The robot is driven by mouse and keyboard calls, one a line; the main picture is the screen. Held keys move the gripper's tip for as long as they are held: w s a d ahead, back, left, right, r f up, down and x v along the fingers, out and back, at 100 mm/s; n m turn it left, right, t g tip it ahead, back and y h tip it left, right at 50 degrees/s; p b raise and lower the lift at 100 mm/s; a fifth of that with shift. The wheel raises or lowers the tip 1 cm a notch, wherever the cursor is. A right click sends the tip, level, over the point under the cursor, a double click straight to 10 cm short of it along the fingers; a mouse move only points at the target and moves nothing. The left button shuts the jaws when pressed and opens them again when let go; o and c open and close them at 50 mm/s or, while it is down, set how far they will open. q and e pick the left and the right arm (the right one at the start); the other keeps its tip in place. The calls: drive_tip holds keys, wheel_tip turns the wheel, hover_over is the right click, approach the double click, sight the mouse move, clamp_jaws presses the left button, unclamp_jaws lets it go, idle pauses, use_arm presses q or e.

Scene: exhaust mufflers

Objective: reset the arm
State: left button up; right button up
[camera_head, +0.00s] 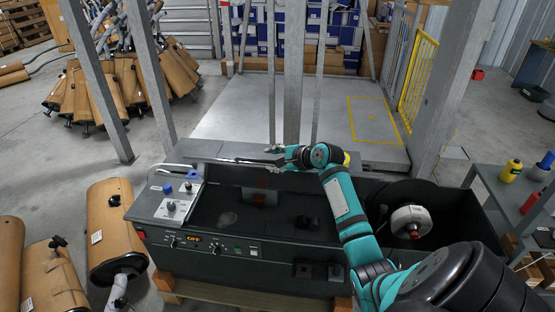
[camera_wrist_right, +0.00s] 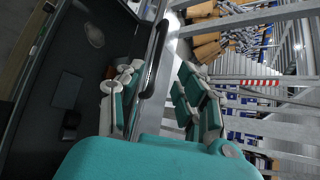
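My right arm, teal and black, enters the head view from the lower right and reaches over the dark machine (camera_head: 330,260). Its gripper (camera_head: 272,156) is at the machine's back edge, pointing left. In the right wrist view the two teal fingers of the right gripper (camera_wrist_right: 160,100) stand well apart. A dark bar-like handle (camera_wrist_right: 154,62) shows between them in that view, with visible gaps on both sides; whether it touches a finger deeper in is hidden. My left gripper is in neither view.
The machine has a control panel (camera_head: 172,205) at left and a white round part (camera_head: 411,222) in its right bay. Grey posts (camera_head: 293,75) stand behind. Brown mufflers (camera_head: 113,232) are at left. A side table (camera_head: 512,195) with bottles is at right.

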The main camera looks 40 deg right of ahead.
drive_tip(key=shift+v, duration=0.9)
drive_tip(key=s+a+f+n+g, duration=0.2)
drive_tip(key=f, duration=0.8)
drive_tip(key=s+a+f+n+g, duration=0.1)
drive_tip(key=s+a+f+n, duration=0.1)
drive_tip(key=f, duration=0.7)
drive_tip(key=s+a+f+n+g+h, duration=0.1)
drive_tip(key=s+a+f+n+g, duration=0.2)
drive_tip(key=s+f, duration=0.55)
drive_tip(key=s+a+f+n+g, duration=0.1)
drive_tip(key=s+a+f+n, duration=0.4)
drive_tip(key=f, duration=0.7)
drive_tip(key=s+a+f+n+g, duration=0.1)
drive_tip(key=s+a+f+n, duration=0.3)
drive_tip(key=s, duration=0.7)
drive_tip(key=s+a+f+n+g, duration=0.1)
drive_tip(key=s+a+f+n, duration=0.3)
drive_tip(key=s, duration=0.7)
drive_tip(key=s+a+f+n+g, duration=0.2)
drive_tip(key=s+a+f+n, duration=0.3)
drive_tip(key=s, duration=0.7)
wheel_tip(320, 180, down, 2)
drive_tip(key=shift+f+n, duration=0.15)
drive_tip(key=shift+n, duration=0.65)
